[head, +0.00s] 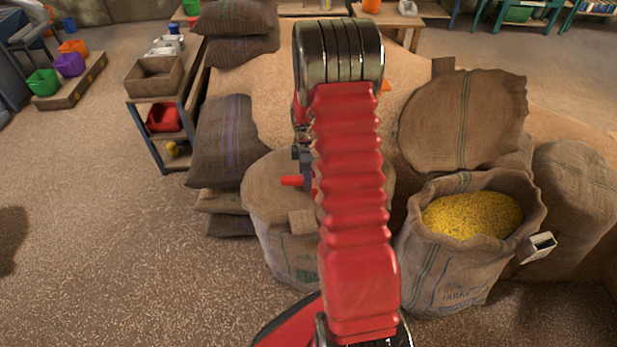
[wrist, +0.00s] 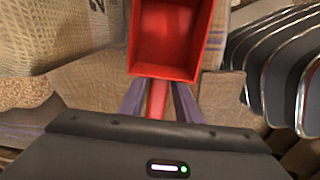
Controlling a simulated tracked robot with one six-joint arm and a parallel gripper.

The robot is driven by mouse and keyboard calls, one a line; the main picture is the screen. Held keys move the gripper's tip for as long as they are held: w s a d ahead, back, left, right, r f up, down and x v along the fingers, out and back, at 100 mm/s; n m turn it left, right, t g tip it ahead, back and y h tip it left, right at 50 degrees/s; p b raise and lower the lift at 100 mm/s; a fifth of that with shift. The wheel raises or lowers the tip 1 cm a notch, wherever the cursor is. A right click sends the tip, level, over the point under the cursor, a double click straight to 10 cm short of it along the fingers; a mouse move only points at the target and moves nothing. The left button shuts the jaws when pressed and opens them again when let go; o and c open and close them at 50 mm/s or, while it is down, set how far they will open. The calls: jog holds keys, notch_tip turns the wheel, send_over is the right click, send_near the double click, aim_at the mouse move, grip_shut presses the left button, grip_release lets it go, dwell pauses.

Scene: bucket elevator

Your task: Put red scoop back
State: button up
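The red scoop (wrist: 172,38) shows in the wrist view as an open, box-like red bowl, with its handle running back between my two fingers. My gripper (wrist: 158,100) is shut on the handle; the fingers lie on both sides of it. The bowl looks empty. In the head view my red arm hides most of my gripper (head: 304,160), which is over the left pale sack (head: 262,190). A small red piece sticks out to its left there; I cannot tell which part of the scoop it is.
An open sack of yellow grain (head: 430,250) stands right, with a small white scoop-like box (head: 540,246) at its side. A shelf (head: 150,140) with a wooden box (head: 153,77) and a red bin (head: 163,117) is left. Curved grey plates (wrist: 285,75) are close right in the wrist view.

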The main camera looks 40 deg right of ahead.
jog(key=shift+o, duration=1.3)
notch_tip(320, 180, up, 12)
jog(key=shift+r, duration=0.1)
